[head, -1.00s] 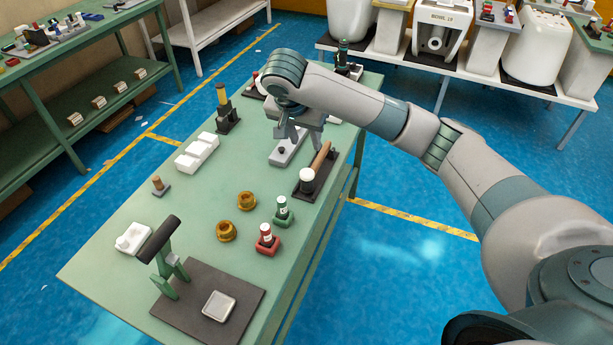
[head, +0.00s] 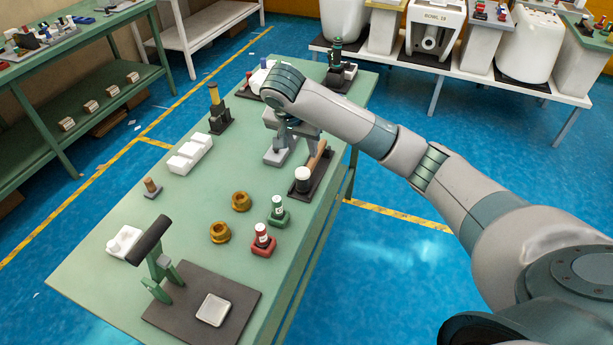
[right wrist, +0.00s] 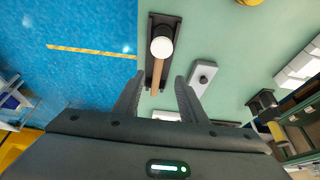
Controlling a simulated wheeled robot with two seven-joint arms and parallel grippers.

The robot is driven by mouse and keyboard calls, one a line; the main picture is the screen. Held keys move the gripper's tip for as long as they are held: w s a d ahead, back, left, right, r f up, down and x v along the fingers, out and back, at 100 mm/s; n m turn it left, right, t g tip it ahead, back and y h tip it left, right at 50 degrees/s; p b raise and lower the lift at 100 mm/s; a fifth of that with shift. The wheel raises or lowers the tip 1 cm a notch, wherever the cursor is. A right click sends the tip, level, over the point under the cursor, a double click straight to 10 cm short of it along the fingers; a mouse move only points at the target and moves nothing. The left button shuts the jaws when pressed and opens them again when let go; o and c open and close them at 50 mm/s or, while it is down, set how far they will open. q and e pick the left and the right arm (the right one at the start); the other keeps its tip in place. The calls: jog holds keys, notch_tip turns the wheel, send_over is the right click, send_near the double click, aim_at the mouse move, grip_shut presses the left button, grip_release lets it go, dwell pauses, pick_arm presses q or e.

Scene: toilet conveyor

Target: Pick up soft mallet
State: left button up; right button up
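The soft mallet (head: 303,174) has a white head and a wooden handle. It lies in a dark holder (head: 296,190) along the right edge of the green table. My right gripper (head: 290,146) is open and empty above the table, close to the handle's far end. In the right wrist view the two fingers (right wrist: 157,90) stand apart on either side of the handle's line, with the mallet's head (right wrist: 162,47) beyond the tips. I cannot tell the exact height of the fingers over the handle. My left gripper is not in view.
A grey block (head: 277,155) with a dark knob lies just left of the holder. Green (head: 278,211) and red (head: 263,241) stands with small bottles and two brass rings (head: 241,201) are nearer. A white tray (head: 190,153) lies left.

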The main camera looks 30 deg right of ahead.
jog(key=p, duration=0.2)
send_over(310, 164)
jog(key=s+a, duration=0.2)
notch_tip(310, 164, down, 6)
jog(key=shift+w+r, duration=0.1)
jog(key=shift+w, duration=0.05)
jog(key=shift+w+f, duration=0.15)
jog(key=shift+f, duration=0.45)
jog(key=shift+w+d+f+p, duration=0.1)
jog(key=shift+d+f+p, duration=0.2)
jog(key=shift+p, duration=0.35)
jog(key=p+x, duration=0.1)
jog(key=x, duration=0.2)
jog(key=shift+d, duration=0.15)
jog(key=shift+w+d+f+p, duration=0.15)
jog(key=shift+f+p, duration=0.2)
jog(key=shift+f, duration=0.25)
grip_shut()
